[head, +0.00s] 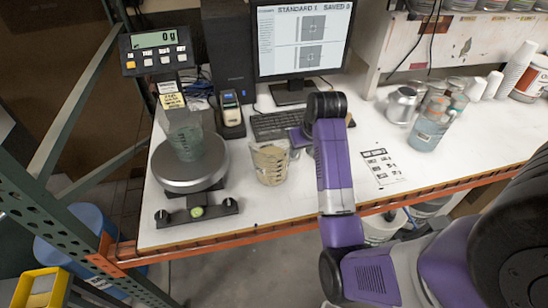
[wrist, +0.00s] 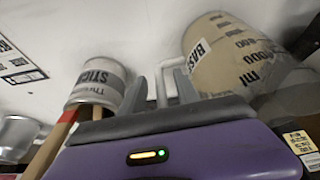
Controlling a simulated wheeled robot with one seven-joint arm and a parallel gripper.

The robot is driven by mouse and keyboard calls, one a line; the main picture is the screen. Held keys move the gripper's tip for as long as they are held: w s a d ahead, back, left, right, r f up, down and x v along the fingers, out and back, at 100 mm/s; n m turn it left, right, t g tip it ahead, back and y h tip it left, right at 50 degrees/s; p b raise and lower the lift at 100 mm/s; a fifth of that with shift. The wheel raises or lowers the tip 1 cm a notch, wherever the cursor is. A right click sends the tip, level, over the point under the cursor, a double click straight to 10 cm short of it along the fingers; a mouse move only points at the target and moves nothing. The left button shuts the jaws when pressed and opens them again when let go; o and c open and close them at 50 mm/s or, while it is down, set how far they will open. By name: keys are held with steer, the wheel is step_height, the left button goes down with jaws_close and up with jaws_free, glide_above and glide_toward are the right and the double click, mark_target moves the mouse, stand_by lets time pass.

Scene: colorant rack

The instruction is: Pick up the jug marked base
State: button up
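The jug marked base (head: 270,163) is a clear measuring jug with beige contents, upright on the white bench right of the scale. The wrist view shows its "BASE" label and printed scale on the jug (wrist: 228,55) at upper right. My gripper (wrist: 160,90) is at its handle side. The grey fingers stand apart, with the pale handle (wrist: 167,78) showing between them; I cannot tell whether they touch it. In the head view my gripper (head: 298,139) is largely hidden by my purple arm.
A cup marked "STICKS" (wrist: 99,83) stands close to the gripper's left in the wrist view. A scale (head: 190,165) reading 0 g bears another clear jug (head: 185,135). A keyboard (head: 275,124) lies behind. A printed sheet (head: 380,167) lies right of my arm.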

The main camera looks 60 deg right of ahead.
jaws_close()
steer(key=shift+r, duration=0.1)
stand_by(1.2)
